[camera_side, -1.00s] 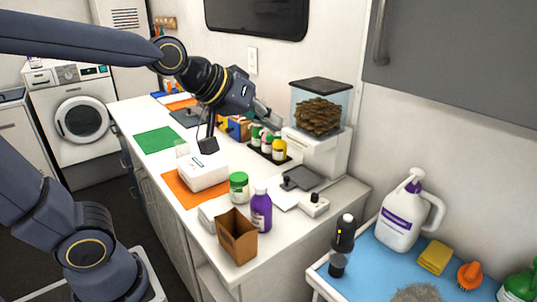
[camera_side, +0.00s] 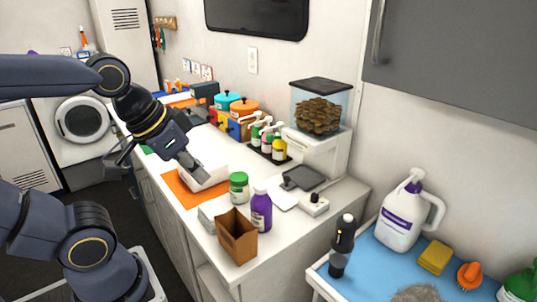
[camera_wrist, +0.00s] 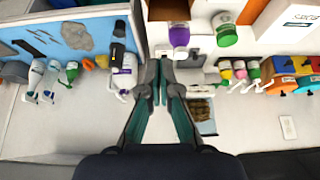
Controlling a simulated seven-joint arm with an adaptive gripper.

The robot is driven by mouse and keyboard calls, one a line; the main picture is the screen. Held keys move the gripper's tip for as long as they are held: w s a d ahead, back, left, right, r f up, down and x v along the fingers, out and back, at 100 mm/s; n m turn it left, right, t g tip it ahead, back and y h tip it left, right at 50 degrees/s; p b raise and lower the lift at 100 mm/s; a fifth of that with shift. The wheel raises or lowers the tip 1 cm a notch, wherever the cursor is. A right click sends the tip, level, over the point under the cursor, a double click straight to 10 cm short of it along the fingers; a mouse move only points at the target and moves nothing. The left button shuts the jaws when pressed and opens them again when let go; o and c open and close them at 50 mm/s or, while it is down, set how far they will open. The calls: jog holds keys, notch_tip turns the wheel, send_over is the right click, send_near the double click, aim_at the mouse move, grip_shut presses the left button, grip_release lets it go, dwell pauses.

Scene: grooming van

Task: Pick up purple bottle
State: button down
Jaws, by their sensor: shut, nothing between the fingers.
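The purple bottle (camera_side: 261,212) with a white cap stands upright on the white counter (camera_side: 222,243), between a brown open box and the pump-bottle row. It also shows near the top of the wrist view (camera_wrist: 179,37), beyond my fingertips. My gripper (camera_side: 199,174) is shut and empty. In the side view it appears in front of the white box, left of the purple bottle and apart from it. In the wrist view my gripper's fingers (camera_wrist: 160,72) are close together with nothing held.
Near the bottle are a brown box (camera_side: 238,240), a green-lidded jar (camera_side: 239,186) and a black scale-like pad (camera_side: 303,178). A white box (camera_side: 212,181) rests on an orange mat (camera_side: 183,194). Pump bottles (camera_side: 267,140) and a treat dispenser (camera_side: 318,115) stand behind. A blue-topped cart (camera_side: 375,264) is at right.

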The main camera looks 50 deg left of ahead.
jog(key=c, duration=1.9)
grip_release()
jog(key=o, duration=1.7)
